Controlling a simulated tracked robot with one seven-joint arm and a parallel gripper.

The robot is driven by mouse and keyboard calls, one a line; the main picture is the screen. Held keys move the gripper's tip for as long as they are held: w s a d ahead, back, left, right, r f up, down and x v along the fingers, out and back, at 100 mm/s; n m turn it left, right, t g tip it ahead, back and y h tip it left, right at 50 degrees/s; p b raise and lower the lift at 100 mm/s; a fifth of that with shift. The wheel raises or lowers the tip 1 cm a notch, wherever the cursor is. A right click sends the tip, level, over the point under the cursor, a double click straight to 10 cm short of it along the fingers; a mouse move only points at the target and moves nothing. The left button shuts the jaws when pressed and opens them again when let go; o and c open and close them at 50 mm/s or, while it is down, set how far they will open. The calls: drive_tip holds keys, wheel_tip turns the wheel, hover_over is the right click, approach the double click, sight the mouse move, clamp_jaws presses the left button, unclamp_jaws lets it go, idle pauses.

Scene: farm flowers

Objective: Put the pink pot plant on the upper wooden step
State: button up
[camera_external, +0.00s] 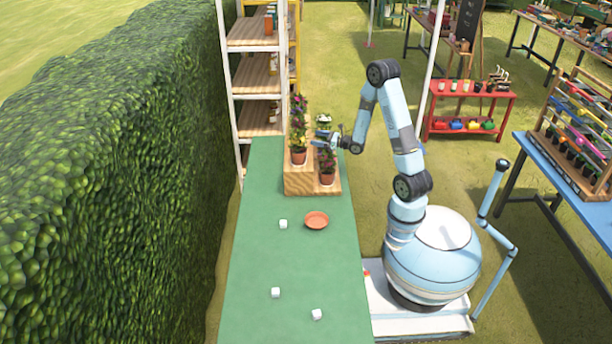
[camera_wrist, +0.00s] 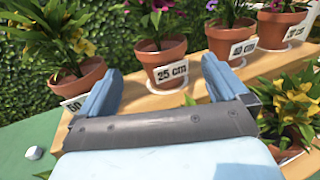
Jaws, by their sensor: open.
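The wooden step (camera_external: 297,186) stands at the far end of the green table, its upper level at left and lower level at right. Several terracotta pot plants stand on it. In the wrist view, a pot plant with pink-purple flowers (camera_wrist: 155,18) and a "25 cm" label stands on the upper level; I cannot tell for certain that it is the task's pink one. My gripper (camera_external: 325,138) is over the step from the right; in the wrist view (camera_wrist: 161,68) its fingers are apart and empty, with the 25 cm pot beyond the gap.
A yellow-flowered pot (camera_wrist: 290,142) stands on the lower level at right. A terracotta saucer (camera_external: 316,220) and white cubes (camera_external: 283,224) lie on the green table (camera_external: 255,275). The hedge (camera_external: 120,180) borders the left side.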

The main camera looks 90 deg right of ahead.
drive_tip(key=w+a+r+n+y, duration=0.3)
drive_tip(key=a+r+n+y, duration=0.15)
drive_tip(key=a, duration=0.45)
drive_tip(key=w+a+r+n+y, duration=0.2)
drive_tip(key=a+r+n+y, duration=0.3)
drive_tip(key=a, duration=0.4)
drive_tip(key=s+a+r+n+g+y, duration=0.1)
drive_tip(key=s+a+n+g+y, duration=0.15)
drive_tip(key=a+n+g, duration=0.4)
drive_tip(key=s+a+r+n+g+y, duration=0.15)
drive_tip(key=a+n+y, duration=0.25)
drive_tip(key=a, duration=0.6)
drive_tip(key=s+a+r+n+g+h, duration=0.1)
drive_tip(key=s+a+n+g+h, duration=0.2)
drive_tip(key=s+a+n+g, duration=0.5)
drive_tip(key=s+d+r+n+t+h, duration=0.2)
drive_tip(key=s+r+n+t+h, duration=0.2)
drive_tip(key=s+n, duration=0.5)
wheel_tip(320, 180, up, 2)
drive_tip(key=n+h, duration=0.2)
drive_tip(key=h, duration=0.1)
drive_tip(key=shift+s+r+n, duration=0.15)
drive_tip(key=shift+s+n, duration=0.15)
drive_tip(key=shift+s, duration=0.05)
